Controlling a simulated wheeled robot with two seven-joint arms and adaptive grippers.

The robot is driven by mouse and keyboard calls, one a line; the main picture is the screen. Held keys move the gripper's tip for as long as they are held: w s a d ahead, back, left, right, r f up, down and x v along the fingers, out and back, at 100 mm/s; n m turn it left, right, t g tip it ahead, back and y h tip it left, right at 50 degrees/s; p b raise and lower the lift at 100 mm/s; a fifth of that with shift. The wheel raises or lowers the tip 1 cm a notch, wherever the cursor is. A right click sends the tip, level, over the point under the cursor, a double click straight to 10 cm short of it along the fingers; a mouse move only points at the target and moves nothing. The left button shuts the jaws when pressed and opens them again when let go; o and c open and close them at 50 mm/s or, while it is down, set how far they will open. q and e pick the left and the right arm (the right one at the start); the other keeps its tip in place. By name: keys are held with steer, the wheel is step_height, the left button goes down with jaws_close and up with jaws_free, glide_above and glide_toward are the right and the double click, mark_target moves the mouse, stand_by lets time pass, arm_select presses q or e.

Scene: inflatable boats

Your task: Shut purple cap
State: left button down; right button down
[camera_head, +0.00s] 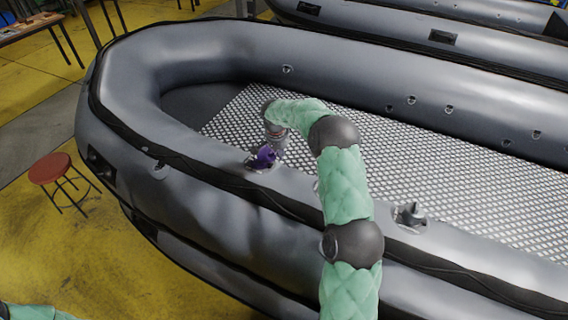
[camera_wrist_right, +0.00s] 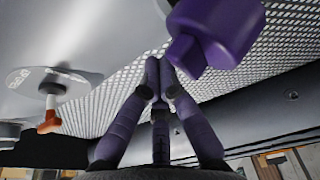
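The purple cap (camera_wrist_right: 215,30) is large in the upper right of the right wrist view, its top cut off by the frame edge. In the head view, purple parts show at the boat's near tube, where cap and gripper are hard to tell apart. My right gripper (camera_head: 265,158) is there, at the end of my green arm. My left gripper is out of view.
The grey inflatable boat (camera_head: 215,215) has a perforated metal floor (camera_head: 440,165). A valve fitting (camera_head: 410,215) sits on the near tube to the right. The wrist view shows a round patch with an orange-tipped part (camera_wrist_right: 48,122). A red stool (camera_head: 50,168) stands at left.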

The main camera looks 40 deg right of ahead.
mark_target(265, 147)
steer(key=shift+w+a+r+p, duration=0.15)
steer(key=shift+w+a+r, duration=0.1)
steer(key=shift+w, duration=0.3)
steer(key=shift+w+a+r+p, duration=0.15)
steer(key=shift+w+a, duration=0.05)
steer(key=shift+w, duration=0.35)
steer(key=shift+w+a, duration=0.3)
steer(key=shift+w, duration=0.25)
steer(key=shift+w+a, duration=0.25)
steer(key=shift+w, duration=0.25)
steer(key=shift+w+a+f, duration=0.2)
steer(key=shift+w+a, duration=0.3)
steer(key=shift+w, duration=0.3)
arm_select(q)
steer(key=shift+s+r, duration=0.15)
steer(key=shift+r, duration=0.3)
